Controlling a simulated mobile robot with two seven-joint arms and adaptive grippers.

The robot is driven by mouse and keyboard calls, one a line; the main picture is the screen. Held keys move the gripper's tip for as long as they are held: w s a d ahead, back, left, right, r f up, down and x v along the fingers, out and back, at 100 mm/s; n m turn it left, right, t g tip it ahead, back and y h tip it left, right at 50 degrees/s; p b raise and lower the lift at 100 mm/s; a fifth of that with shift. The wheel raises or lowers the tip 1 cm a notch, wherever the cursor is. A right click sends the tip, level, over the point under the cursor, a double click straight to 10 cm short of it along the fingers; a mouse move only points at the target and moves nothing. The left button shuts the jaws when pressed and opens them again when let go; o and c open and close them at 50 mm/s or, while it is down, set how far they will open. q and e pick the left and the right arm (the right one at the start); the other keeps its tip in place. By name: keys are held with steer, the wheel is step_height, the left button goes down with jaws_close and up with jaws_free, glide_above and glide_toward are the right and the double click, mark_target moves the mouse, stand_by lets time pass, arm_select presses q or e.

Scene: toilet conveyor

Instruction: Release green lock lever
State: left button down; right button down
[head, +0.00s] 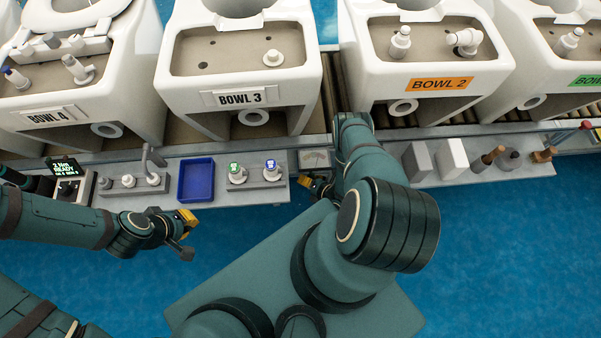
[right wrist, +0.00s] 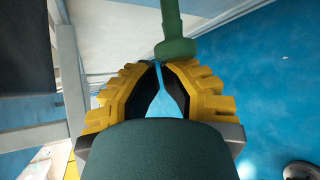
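In the right wrist view, a green rod with a thicker collar (right wrist: 175,47) comes down from the top edge to the fingertips of my right gripper (right wrist: 161,68). I take it for the green lock lever. A narrow strip of blue floor shows between the yellow fingers, left of the collar. I cannot tell whether the fingers touch the rod. In the head view, my right gripper (head: 312,187) is low at the front edge of the conveyor, partly behind my arm. I cannot make out the lever there. My left gripper (head: 188,234) is open and empty over the blue floor.
White bowls stand on the conveyor, including BOWL 3 (head: 240,62) and BOWL 2 (head: 425,55). The grey front ledge (head: 230,200) carries a blue tray (head: 196,165), fittings, and a READY display (head: 66,168). Grey and white blocks (head: 452,158) stand right of my arm. Open floor lies in front.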

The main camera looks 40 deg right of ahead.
arm_select(q)
steer(key=shift+r, duration=0.15)
arm_select(e)
steer(key=shift+s+d+r+t, duration=0.3)
steer(key=shift+s+d+r, duration=0.05)
steer(key=shift+d+r, duration=0.25)
steer(key=shift+d, duration=0.15)
steer(key=shift+w+f, duration=0.1)
steer(key=shift+w, duration=0.05)
